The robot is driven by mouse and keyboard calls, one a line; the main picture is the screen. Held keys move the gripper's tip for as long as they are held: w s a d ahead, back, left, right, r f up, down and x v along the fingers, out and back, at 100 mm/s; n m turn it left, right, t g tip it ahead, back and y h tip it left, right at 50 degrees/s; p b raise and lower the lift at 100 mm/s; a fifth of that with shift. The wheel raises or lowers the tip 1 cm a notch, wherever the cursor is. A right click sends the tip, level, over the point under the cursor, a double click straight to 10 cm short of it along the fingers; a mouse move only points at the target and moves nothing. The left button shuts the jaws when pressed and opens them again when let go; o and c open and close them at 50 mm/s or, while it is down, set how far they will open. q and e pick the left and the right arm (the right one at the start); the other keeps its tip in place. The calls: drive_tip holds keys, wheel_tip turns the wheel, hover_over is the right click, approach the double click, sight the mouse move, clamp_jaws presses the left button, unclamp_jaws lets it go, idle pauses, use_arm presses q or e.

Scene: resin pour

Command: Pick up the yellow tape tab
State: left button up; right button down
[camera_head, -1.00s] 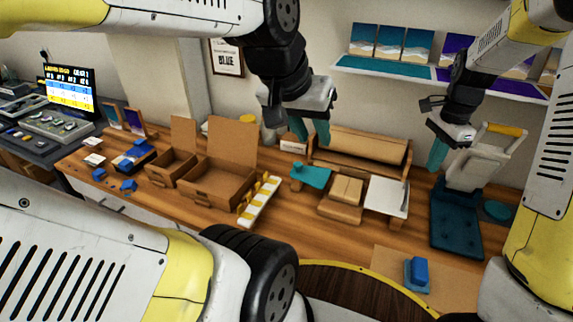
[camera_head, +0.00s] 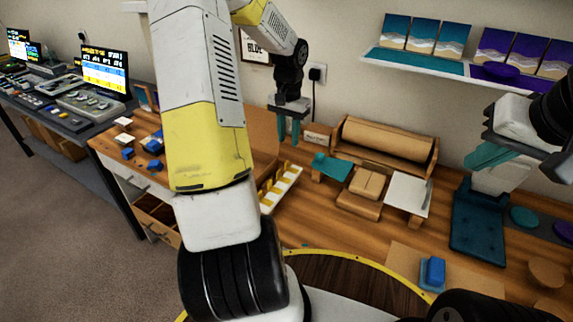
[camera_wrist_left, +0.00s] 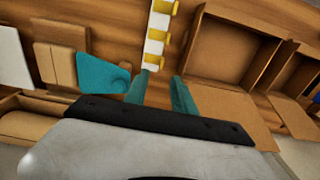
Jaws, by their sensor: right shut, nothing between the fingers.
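Several yellow tape tabs (camera_head: 278,187) sit in a row on a white strip (camera_head: 268,206) on the wooden bench, beside an open cardboard box. The tabs also show at the top of the left wrist view (camera_wrist_left: 160,38). My left gripper (camera_head: 289,138) points down above the bench behind the strip, its teal fingers apart and empty. In the left wrist view its fingers (camera_wrist_left: 160,92) straddle the near end of the strip in the picture; contact is not visible. My right gripper (camera_head: 480,155) is at the right, shut and empty, above the dark teal mat. My left arm hides part of the box.
A teal tape piece (camera_head: 331,166), a brown block (camera_head: 368,184), a white sheet (camera_head: 408,194) and a paper roll holder (camera_head: 385,145) stand right of the strip. A dark teal mat (camera_head: 478,228) and a blue block (camera_head: 433,271) lie further right. A shelf (camera_head: 440,68) hangs behind.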

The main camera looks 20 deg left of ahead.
use_arm(q)
drive_tip(key=shift+w+a+f, duration=0.1)
drive_tip(key=shift+a+f, duration=0.1)
drive_tip(key=shift+f, duration=0.25)
drive_tip(key=shift+w+a+f, duration=0.1)
drive_tip(key=shift+a+f, duration=0.1)
drive_tip(key=shift+f, duration=0.25)
wheel_tip(320, 180, down, 7)
drive_tip(key=shift+d+f, duration=0.1)
drive_tip(key=shift+f, duration=0.05)
clamp_jaws()
